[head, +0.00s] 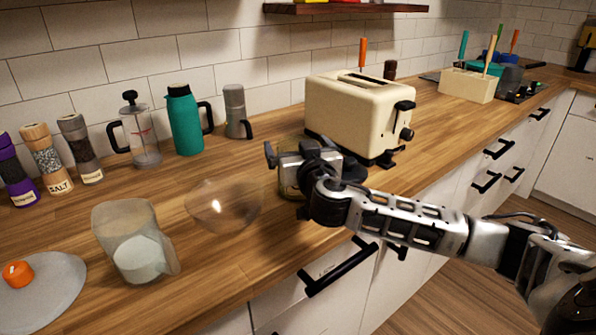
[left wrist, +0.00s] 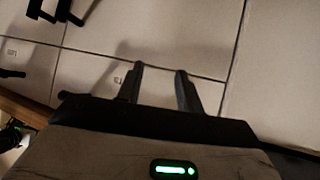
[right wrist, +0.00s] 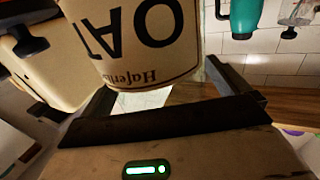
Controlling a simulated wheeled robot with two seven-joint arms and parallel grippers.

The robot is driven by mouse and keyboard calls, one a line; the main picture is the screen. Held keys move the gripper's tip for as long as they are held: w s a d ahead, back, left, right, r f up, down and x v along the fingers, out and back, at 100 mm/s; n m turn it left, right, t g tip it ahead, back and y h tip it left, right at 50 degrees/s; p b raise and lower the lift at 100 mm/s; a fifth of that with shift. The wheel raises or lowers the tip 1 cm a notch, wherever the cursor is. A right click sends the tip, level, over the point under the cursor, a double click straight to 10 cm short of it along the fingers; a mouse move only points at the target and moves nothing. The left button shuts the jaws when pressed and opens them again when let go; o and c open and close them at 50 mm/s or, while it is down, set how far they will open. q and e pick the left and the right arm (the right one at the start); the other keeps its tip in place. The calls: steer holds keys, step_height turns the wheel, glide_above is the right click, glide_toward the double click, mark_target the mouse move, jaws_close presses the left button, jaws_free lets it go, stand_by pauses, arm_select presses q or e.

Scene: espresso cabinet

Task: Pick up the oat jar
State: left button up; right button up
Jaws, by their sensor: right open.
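The oat jar (right wrist: 140,35) fills the top of the right wrist view. Its cream label reads OAT upside down. In the head view only a small glassy part of the jar (head: 288,187) shows behind my right gripper. My right gripper (head: 295,162) is open at the jar, in front of the toaster. In the right wrist view its fingers stand to either side of the jar's lower part; whether they touch it I cannot tell. My left gripper (left wrist: 160,72) is open and empty, in front of pale cabinet fronts, and is not seen in the head view.
A cream toaster (head: 350,115) stands close behind my right gripper. A clear glass dome (head: 222,205) and a jug (head: 125,225) are to its left. A green flask (head: 184,122), a French press (head: 143,140) and spice grinders line the wall. Black drawer handles (head: 340,268) stick out below the counter.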

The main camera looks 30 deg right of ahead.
steer(key=c, duration=1.6)
steer(key=shift+r, duration=0.1)
